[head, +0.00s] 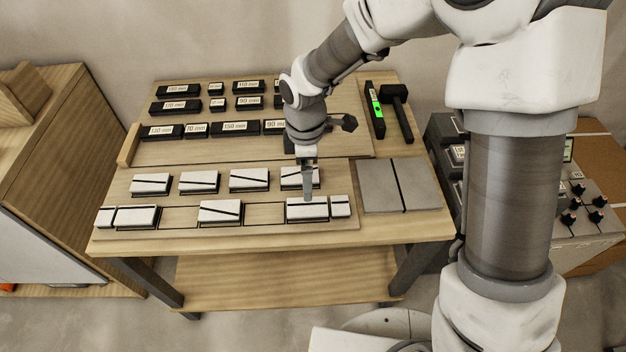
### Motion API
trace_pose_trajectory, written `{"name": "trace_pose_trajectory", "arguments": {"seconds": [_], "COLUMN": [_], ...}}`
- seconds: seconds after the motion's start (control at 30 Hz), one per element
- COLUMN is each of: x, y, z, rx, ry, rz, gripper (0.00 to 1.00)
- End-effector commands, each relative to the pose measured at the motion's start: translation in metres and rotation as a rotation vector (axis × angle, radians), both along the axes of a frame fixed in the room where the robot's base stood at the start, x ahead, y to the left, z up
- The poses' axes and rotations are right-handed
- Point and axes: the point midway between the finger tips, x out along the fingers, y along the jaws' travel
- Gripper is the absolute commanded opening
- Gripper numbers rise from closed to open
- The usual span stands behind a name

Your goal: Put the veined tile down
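Several white tiles with dark veins lie in two rows on a wooden board (180,241). The back row includes a left tile (148,183), a second tile (192,184), a third tile (243,181) and one partly behind my gripper (290,183). The front row has a middle tile (217,213) and a tile under my gripper (297,212). My gripper (308,196) points down, its fingertips at that front tile's top. The fingers are seen edge-on, so their opening and any grip are unclear. Whether that tile rests or hovers slightly is also unclear.
Empty outlined spaces lie left (179,217) and right (265,213) of the middle front tile. Small end tiles (340,206) sit in the front row. Labelled black blocks (175,106), a green-lit level (376,108), a black mallet (399,115) and grey slabs (415,184) lie around.

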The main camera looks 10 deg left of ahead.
Motion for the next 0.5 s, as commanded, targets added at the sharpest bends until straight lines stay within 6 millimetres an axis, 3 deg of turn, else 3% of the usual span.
{"name": "trace_pose_trajectory", "arguments": {"seconds": [0.3,0.5], "x": [0.001,0.006], "y": [-0.004,-0.039], "z": [0.009,0.051], "rx": [-0.001,-0.005], "ry": [-0.008,-0.074], "rz": [-0.022,-0.211], "gripper": [0.99,0.99]}}
